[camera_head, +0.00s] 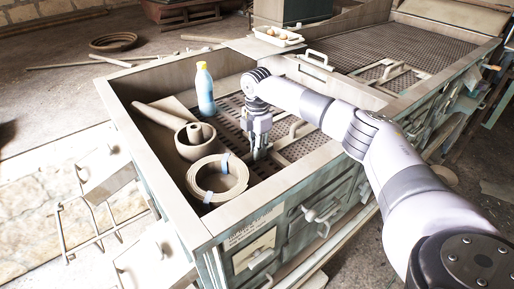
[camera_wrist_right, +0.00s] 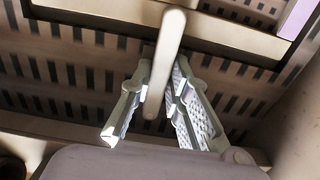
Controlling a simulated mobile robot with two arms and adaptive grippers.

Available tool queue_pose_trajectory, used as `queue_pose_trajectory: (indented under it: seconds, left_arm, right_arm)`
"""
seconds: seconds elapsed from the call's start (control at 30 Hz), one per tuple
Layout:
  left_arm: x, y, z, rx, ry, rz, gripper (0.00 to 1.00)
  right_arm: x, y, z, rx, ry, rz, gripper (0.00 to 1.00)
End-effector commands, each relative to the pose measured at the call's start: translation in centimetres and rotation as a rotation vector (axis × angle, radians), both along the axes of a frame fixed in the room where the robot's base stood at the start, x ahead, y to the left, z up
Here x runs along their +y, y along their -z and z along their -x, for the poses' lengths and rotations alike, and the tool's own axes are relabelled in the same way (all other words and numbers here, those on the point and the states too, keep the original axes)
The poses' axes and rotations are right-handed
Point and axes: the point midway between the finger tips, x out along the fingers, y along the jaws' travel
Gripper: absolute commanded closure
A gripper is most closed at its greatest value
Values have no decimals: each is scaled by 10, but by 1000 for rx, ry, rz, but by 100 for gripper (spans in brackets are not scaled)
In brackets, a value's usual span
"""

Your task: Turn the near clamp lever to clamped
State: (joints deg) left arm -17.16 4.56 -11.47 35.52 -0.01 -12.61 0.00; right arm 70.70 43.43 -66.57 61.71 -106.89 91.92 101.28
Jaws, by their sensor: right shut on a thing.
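My right gripper (camera_head: 258,155) reaches down into the near bin of the long workbench, over the slotted metal plate. In the right wrist view its two fingers (camera_wrist_right: 160,82) are shut on a pale, round-ended bar, which I take to be the near clamp lever (camera_wrist_right: 167,45). The bar stands between both fingers and runs up the picture past their tips. In the head view the gripper hides most of the lever, so its angle is hard to tell. My left gripper is not in view.
Left of the gripper in the bin are a coiled belt (camera_head: 217,178) with blue ties, a rolled ring (camera_head: 196,140) and a blue bottle (camera_head: 205,90) with a yellow cap. The bin's front rim (camera_head: 290,183) lies close. A white tray (camera_head: 278,36) sits behind.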

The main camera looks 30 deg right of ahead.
Motion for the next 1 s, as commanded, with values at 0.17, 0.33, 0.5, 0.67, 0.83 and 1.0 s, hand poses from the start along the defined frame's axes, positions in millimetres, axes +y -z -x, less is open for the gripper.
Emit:
queue_pose_trajectory:
  seconds: [0.17, 0.33, 0.5, 0.67, 0.83, 1.0]
  left_arm:
    - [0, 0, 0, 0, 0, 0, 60]
    - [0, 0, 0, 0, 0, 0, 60]
    - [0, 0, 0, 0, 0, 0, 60]
    - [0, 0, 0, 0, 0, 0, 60]
    - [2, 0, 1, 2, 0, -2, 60]
    - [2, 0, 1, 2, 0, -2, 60]
  right_arm:
    - [-1, -2, -1, -5, 5, 1, 100]
    - [-1, -2, -1, -5, 4, 0, 79]
    - [-1, -1, -1, -3, 3, 0, 67]
    - [0, 0, 0, -1, 2, 0, 63]
    - [0, -1, 0, -1, 1, 0, 63]
    - [0, -14, -1, -4, 0, 0, 63]
